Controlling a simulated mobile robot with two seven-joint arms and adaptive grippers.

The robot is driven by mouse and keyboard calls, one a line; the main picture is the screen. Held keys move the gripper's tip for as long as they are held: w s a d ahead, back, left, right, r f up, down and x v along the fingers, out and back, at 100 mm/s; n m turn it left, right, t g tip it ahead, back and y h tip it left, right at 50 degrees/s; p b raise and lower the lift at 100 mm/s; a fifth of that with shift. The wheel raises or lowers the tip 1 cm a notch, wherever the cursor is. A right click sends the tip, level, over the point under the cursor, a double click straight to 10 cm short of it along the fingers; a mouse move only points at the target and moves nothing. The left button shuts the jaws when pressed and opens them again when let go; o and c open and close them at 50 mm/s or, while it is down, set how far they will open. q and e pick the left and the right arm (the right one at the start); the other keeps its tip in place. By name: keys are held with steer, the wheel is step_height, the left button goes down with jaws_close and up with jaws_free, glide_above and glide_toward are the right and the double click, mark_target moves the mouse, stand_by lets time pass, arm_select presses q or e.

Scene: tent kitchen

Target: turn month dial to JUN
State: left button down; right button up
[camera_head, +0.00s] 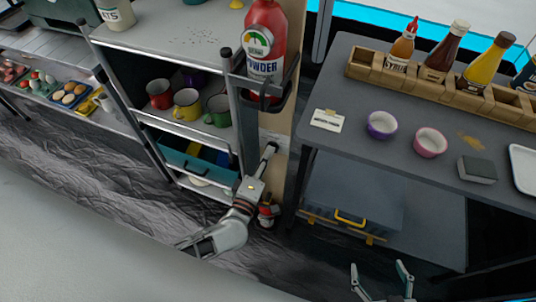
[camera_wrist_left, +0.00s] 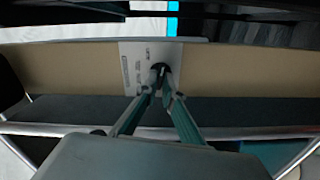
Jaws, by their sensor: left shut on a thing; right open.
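In the left wrist view a pale plate (camera_wrist_left: 136,64) with small dark print is fixed to a tan post. A small dark dial (camera_wrist_left: 160,67) sits on it. My left gripper (camera_wrist_left: 160,88) is shut on the dial, its two fingers converging from below and covering part of it. The month letters are too small to read. In the head view the left gripper (camera_head: 268,150) reaches the post below the fire extinguisher; the dial is hidden there. My right gripper (camera_head: 383,272) is open and empty at the bottom, right of centre.
A red fire extinguisher (camera_head: 265,45) hangs in a bracket just above the left gripper. A shelf unit (camera_head: 190,45) with several mugs stands to the left. A grey table (camera_head: 395,150) with bowls and a sauce rack (camera_head: 425,88) stands to the right.

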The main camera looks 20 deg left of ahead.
stand_by(0.4)
arm_select(q)
steer(key=c, duration=2.2)
jaws_free()
steer(key=shift+r, duration=0.65)
steer(key=o, duration=1)
steer(key=r, duration=0.9)
steer(key=shift+w, duration=0.2)
steer(key=shift+s+r, duration=0.15)
steer(key=shift+r, duration=0.1)
steer(key=c, duration=1)
steer(key=shift+f, duration=0.15)
